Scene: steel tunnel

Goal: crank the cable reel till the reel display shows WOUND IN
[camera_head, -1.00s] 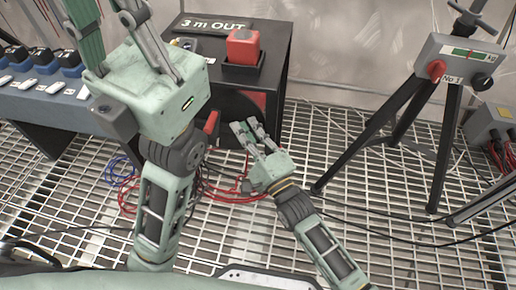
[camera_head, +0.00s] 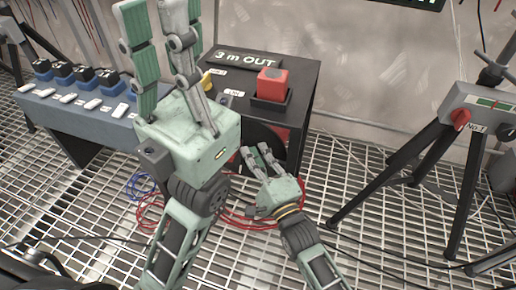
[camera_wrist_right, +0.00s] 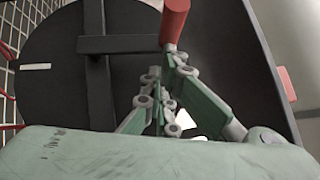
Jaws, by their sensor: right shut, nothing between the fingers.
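The cable reel is a black box (camera_head: 309,92) with a dark disc on its front. Its display (camera_head: 243,58) reads "3 m OUT". In the right wrist view a red crank handle (camera_wrist_right: 174,22) stands on a dark crossbar (camera_wrist_right: 125,44) over the round reel disc (camera_wrist_right: 50,75). My right gripper (camera_head: 256,152) is shut and empty in front of the disc. Its fingertips, in the wrist view (camera_wrist_right: 168,62), are close below the handle; I cannot tell whether they touch. My left gripper (camera_head: 158,20) is raised, open and empty, nearer the camera, and its arm hides part of the reel's left side.
A red block (camera_head: 272,84) sits on the reel box beside a yellow lever (camera_head: 208,78). A blue switch bench (camera_head: 75,115) stands left. A tripod box marked "No 1" (camera_head: 480,117) stands right. Red cables (camera_head: 240,218) lie on the grating floor.

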